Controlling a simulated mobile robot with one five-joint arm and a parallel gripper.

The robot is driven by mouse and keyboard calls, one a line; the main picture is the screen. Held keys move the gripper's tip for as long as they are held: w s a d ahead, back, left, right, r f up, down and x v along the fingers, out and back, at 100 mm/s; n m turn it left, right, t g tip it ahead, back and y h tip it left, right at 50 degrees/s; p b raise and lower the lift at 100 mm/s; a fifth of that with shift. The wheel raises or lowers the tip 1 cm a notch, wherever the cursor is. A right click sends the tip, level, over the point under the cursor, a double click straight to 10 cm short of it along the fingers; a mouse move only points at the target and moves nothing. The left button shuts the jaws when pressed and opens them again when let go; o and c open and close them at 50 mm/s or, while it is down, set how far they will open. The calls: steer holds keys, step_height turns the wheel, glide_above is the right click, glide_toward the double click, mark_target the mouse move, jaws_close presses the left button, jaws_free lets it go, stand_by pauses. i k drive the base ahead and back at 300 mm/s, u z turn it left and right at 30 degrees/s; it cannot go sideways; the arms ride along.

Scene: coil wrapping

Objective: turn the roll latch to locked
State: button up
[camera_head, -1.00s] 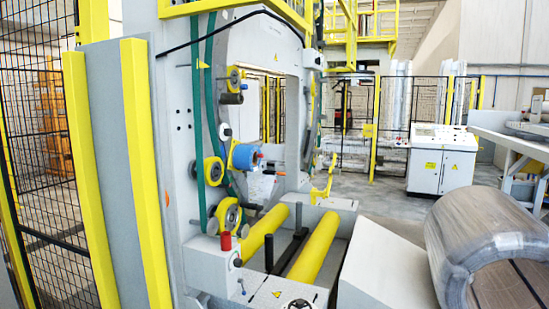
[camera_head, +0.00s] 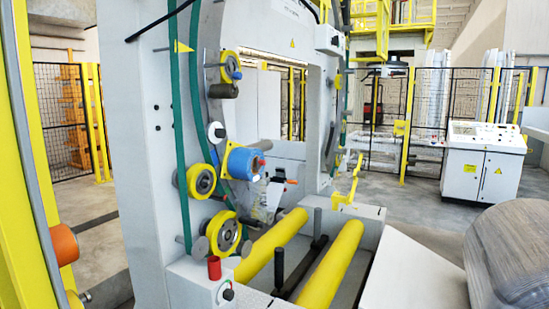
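The wrapping machine's grey ring (camera_head: 215,110) stands in the middle of the view. It carries a blue roll (camera_head: 242,162) with a dark red knob (camera_head: 262,161) at its outer end. A small orange handle (camera_head: 291,181) shows just right of the roll. I cannot tell which of these small parts is the roll latch, or how it is turned. Yellow-rimmed rollers (camera_head: 201,180) sit below and left of the blue roll. My gripper is not in view, and nothing touches the roll.
Two yellow support rollers (camera_head: 332,265) lie low in front of the ring. A red cylinder (camera_head: 214,267) stands on the front block. A wrapped coil (camera_head: 510,250) fills the lower right. A white control cabinet (camera_head: 483,160) stands behind. An orange cylinder (camera_head: 62,245) juts in at lower left.

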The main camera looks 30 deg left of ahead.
mark_target(259, 162)
steer(key=i, duration=0.8)
steer(key=u, duration=4.55)
steer(key=i, duration=0.1)
steer(key=z, duration=2.2)
steer(key=i, duration=0.9)
steer(key=u, duration=0.05)
